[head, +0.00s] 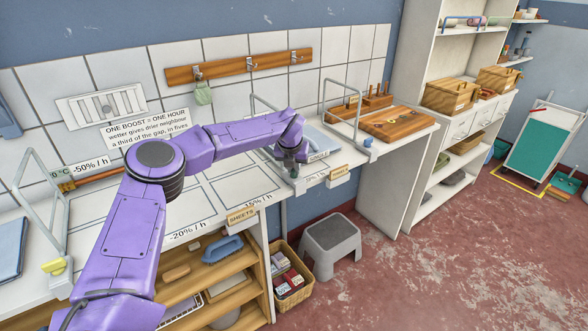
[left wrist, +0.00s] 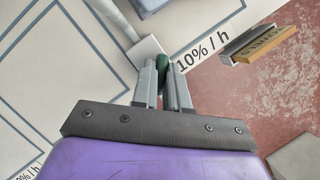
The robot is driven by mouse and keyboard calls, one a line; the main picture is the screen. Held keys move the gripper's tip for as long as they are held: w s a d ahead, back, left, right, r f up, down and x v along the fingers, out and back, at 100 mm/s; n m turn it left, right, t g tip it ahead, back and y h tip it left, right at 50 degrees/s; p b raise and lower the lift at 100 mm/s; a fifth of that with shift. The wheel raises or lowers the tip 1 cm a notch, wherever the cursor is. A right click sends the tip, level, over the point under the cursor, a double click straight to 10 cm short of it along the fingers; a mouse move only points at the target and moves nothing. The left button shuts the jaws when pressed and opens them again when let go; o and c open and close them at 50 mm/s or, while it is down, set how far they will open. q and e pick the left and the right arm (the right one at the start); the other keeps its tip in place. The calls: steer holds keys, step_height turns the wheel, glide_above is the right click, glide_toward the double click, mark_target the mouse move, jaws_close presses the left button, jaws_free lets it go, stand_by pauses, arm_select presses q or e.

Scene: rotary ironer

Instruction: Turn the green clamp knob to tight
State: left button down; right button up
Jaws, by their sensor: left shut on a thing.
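The green clamp knob (left wrist: 163,62) shows in the left wrist view as a small dark green piece between my fingertips. My left gripper (left wrist: 162,84) is shut on it, with a grey finger on each side. Most of the knob is hidden by the fingers, so I cannot tell its turn. A pale clamp block (left wrist: 147,48) sits right beside it at the counter's edge. In the head view my left gripper (head: 289,168) reaches down at the front edge of the counter, and the knob cannot be made out there. My right gripper is not in view.
A yellow knob (head: 53,267) and a blue knob (head: 368,142) sit on the other wire frames. A wooden board (head: 397,123) lies at the counter's right. A grey step stool (head: 331,243) and a basket (head: 291,281) stand on the floor below.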

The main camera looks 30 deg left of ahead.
arm_select(q)
steer(key=m+h, duration=0.1)
steer(key=m, duration=0.3)
steer(key=shift+s+a+f+h, duration=0.1)
steer(key=shift+h, duration=0.3)
steer(key=m, duration=0.2)
steer(key=m+h, duration=0.1)
steer(key=m, duration=0.1)
steer(key=shift+a+m+h+p, duration=0.1)
steer(key=shift+m+h+p, duration=0.2)
steer(key=shift+p, duration=0.1)
steer(key=shift+m, duration=0.3)
steer(key=c, duration=1.1)
jaws_free()
steer(key=shift+c, duration=0.2)
steer(key=b+v, duration=0.2)
steer(key=v, duration=0.8)
steer(key=shift+a+r, duration=0.15)
steer(key=shift+r, duration=0.1)
